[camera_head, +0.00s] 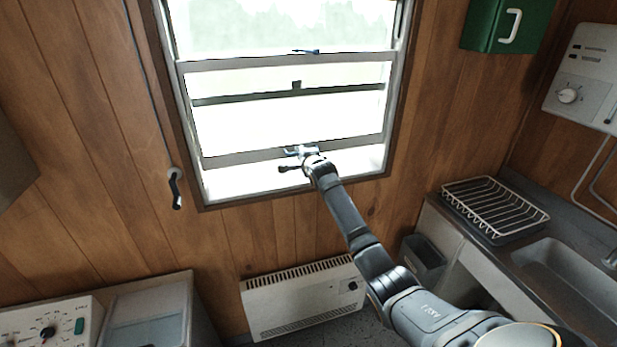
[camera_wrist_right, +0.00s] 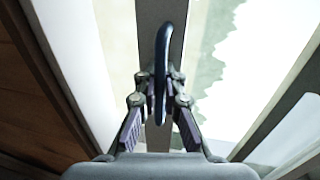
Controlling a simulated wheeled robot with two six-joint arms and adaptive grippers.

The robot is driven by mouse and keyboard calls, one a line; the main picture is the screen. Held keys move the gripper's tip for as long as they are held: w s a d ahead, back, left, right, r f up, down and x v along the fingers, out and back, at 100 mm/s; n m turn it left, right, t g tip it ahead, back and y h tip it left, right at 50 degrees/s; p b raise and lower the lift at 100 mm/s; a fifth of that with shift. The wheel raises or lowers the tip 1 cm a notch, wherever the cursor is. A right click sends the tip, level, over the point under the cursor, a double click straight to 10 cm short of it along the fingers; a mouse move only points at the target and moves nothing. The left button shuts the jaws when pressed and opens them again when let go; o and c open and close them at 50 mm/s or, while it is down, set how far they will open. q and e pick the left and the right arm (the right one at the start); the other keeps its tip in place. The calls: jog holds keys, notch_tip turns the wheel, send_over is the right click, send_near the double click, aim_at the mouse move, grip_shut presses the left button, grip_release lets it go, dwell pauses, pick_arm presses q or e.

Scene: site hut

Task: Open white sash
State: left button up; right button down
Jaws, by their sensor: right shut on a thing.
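The white sash (camera_head: 290,153) is the lower pane of the window on the wood-panelled wall. It stands partly raised, with a bright gap between its bottom rail and the sill (camera_head: 250,185). A blue handle sits on the bottom rail and shows in the wrist view (camera_wrist_right: 163,60) as a loop standing out from the rail. My right gripper (camera_head: 303,157) is shut on this handle, with a finger on either side of it (camera_wrist_right: 160,100). My left gripper is not in view.
A white heater (camera_head: 300,300) is below. At right are a dish rack (camera_head: 495,208), a sink (camera_head: 575,275), a green cabinet (camera_head: 490,25) and a water heater (camera_head: 585,80). Appliances (camera_head: 150,310) stand at lower left.

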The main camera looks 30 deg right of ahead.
aim_at(297, 128)
notch_tip(297, 128, up, 5)
jog(key=shift+f+p, duration=0.15)
jog(key=shift+p, duration=0.7)
notch_tip(297, 128, up, 3)
jog(key=shift+f+p, duration=0.2)
jog(key=shift+p, duration=0.4)
jog(key=shift+r, duration=0.15)
jog(key=c, duration=1.7)
grip_release()
jog(key=shift+s+r, duration=0.1)
jog(key=shift+s, duration=0.05)
jog(key=shift+c, duration=0.2)
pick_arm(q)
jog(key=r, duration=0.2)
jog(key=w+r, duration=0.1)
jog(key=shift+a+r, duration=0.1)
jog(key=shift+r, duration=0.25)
pick_arm(e)
jog(key=shift+s, duration=0.1)
